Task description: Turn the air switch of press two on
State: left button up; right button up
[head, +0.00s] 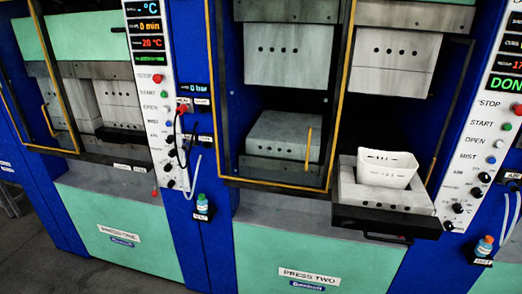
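Press two (300,230) stands at the middle and right, with its name on the green lower front. Its white control panel (492,137) is along the right, with a red stop button, a green start button, and open and mist buttons. Below them sit several small black knobs. The one beside the label that seems to read AIR is a black knob (484,178). The label and the knob's setting are too small to read surely. Neither of my grippers is in view.
A pulled-out drawer (385,218) of press two juts forward, holding a white open box (388,169). Press one (110,230) with its own panel (150,60) stands left. Small bottles (202,206) (485,246) sit on brackets. Hoses hang near both panels.

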aim_at(485, 178)
jog(key=z, duration=1.4)
